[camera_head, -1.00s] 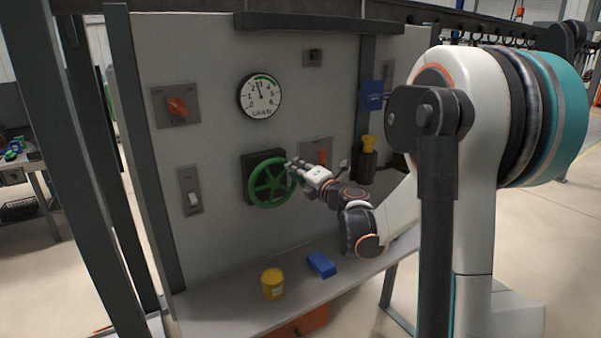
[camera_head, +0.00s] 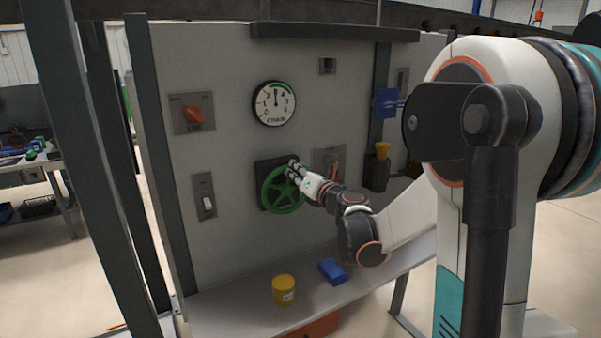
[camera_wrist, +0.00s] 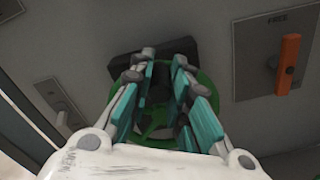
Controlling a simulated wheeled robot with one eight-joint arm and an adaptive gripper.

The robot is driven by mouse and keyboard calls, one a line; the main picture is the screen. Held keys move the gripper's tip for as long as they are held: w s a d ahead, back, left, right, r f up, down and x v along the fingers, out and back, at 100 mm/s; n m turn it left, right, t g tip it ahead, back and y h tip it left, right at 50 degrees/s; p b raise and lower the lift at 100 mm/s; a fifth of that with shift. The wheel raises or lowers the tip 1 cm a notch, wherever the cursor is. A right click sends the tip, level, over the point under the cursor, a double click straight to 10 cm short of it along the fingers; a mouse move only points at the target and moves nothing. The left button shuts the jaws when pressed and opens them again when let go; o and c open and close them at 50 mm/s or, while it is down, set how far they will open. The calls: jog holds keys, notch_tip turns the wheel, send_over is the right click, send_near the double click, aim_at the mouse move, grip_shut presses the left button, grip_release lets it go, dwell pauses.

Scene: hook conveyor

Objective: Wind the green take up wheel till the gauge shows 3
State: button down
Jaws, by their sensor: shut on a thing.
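The green take up wheel (camera_head: 283,208) is mounted on a dark square block on the grey panel. My gripper (camera_head: 294,170) is shut on the wheel's rim at its upper right. In the wrist view, the teal fingers of my gripper (camera_wrist: 164,72) reach over the wheel (camera_wrist: 207,82) and hide part of its rim and hub. The round white gauge (camera_head: 274,104) is above the wheel. Its black needle points almost straight up, between the 2 and the 4, near the 3. A green arc runs along the dial's upper right.
A lever plate with an orange handle (camera_wrist: 288,65) is close right of the wheel. An orange rotary switch (camera_head: 193,115) and a white rocker switch (camera_head: 207,203) are on the left. A yellow tub (camera_head: 284,290) and a blue block (camera_head: 333,271) sit on the shelf below.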

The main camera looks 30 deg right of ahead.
jog(key=shift+a+f, duration=0.1)
jog(key=shift+a, duration=0.05)
dwell(0.3)
jog(key=c, duration=1.5)
grip_release()
jog(key=s, duration=1.2)
jog(key=shift+d, duration=0.2)
